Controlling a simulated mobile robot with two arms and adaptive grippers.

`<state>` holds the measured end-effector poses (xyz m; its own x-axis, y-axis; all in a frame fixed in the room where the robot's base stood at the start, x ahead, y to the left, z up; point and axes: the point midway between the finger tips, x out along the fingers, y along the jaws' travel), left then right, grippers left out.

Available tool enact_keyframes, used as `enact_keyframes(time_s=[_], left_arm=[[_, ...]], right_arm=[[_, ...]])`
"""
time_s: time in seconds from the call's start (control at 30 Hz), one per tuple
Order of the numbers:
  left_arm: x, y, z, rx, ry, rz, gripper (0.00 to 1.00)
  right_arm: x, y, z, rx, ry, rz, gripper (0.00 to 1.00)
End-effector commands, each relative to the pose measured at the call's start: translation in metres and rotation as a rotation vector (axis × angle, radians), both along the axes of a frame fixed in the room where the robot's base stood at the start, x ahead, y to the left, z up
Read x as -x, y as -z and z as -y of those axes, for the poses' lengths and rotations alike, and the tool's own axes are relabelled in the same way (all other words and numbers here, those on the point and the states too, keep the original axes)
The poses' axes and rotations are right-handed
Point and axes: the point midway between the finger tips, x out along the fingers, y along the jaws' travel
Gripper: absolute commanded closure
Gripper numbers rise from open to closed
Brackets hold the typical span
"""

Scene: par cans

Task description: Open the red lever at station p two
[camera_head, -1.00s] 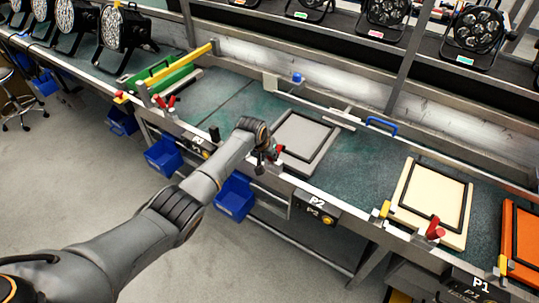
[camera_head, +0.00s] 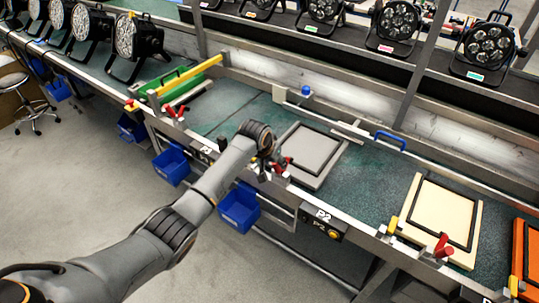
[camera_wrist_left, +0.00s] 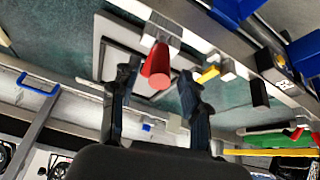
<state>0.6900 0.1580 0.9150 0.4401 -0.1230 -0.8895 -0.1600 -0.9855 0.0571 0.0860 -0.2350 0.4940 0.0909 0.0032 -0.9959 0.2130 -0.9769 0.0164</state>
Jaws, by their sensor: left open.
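The red lever (camera_head: 282,164) at station P2 stands on the bench's front rail, beside the grey framed panel (camera_head: 325,142). In the left wrist view the red lever (camera_wrist_left: 157,66) shows end-on between the two open fingers of my left gripper (camera_wrist_left: 155,85), nearer the left finger. I cannot tell whether a finger touches it. My right gripper is not in view.
A blue bin (camera_head: 239,207) hangs below the rail near my left arm. A cream panel (camera_head: 436,215) with another red lever (camera_head: 441,245) is to the right. A green fixture with a yellow bar (camera_head: 185,77) is at the left. Lamps stand along the back.

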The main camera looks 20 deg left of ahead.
Motion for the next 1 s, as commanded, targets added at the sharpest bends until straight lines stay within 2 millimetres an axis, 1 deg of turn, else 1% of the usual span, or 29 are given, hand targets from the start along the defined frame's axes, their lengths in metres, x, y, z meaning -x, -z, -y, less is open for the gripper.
enact_keyframes(time_s=[0.2,0.4,0.6,1.0], left_arm=[[0.016,-0.032,-0.005,0.000,0.001,0.002,0.54],[0.026,-0.053,-0.007,0.001,0.000,0.000,0.54],[0.030,-0.060,-0.008,0.000,0.000,-0.001,0.54],[0.030,-0.060,-0.008,0.000,0.000,-0.001,0.54]], right_arm=[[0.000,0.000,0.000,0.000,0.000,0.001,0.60],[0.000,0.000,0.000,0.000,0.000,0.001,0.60],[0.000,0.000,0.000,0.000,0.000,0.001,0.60],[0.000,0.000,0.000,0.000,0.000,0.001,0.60]])
